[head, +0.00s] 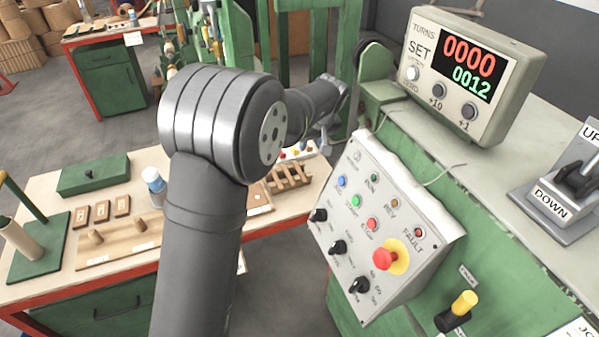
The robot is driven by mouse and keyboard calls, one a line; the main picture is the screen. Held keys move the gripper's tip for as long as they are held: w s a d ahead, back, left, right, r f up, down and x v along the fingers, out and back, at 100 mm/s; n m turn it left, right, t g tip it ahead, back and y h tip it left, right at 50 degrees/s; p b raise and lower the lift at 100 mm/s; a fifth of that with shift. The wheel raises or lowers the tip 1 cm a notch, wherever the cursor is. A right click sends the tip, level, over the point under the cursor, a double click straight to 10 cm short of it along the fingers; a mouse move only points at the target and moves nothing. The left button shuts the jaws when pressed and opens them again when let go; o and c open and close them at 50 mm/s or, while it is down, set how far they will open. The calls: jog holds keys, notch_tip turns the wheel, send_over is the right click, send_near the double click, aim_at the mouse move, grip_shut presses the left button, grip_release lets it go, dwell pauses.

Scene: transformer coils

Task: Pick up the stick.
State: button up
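My arm rises through the middle of the head view and bends away toward the back. My gripper (324,146) is small and partly hidden near the wrist, above the back right of the workbench. I cannot tell whether its fingers are open or shut, or whether they hold anything. No single thing is clearly the stick. A slatted wooden rack (290,176) lies on the bench below the gripper, partly covered by my arm. A wooden board with pegs (118,246) lies at the left of my arm.
A sloped control panel (378,225) stands close at the right. A counter display (465,75) reads 0000 and 0012. A green machine frame stands behind.

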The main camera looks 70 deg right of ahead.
send_near(299, 171)
jog(key=shift+s+d+f, duration=0.1)
jog(key=shift+d+f, duration=0.05)
jog(key=shift+f, duration=0.35)
jog(key=shift+s+d+f, duration=0.1)
jog(key=shift+d+f, duration=0.05)
jog(key=shift+f, duration=0.3)
jog(key=shift+w+x, duration=0.2)
jog(key=shift+x, duration=1.2)
jog(key=shift+w+x, duration=0.2)
jog(key=shift+x, duration=1.15)
jog(key=shift+r, duration=0.1)
grip_shut()
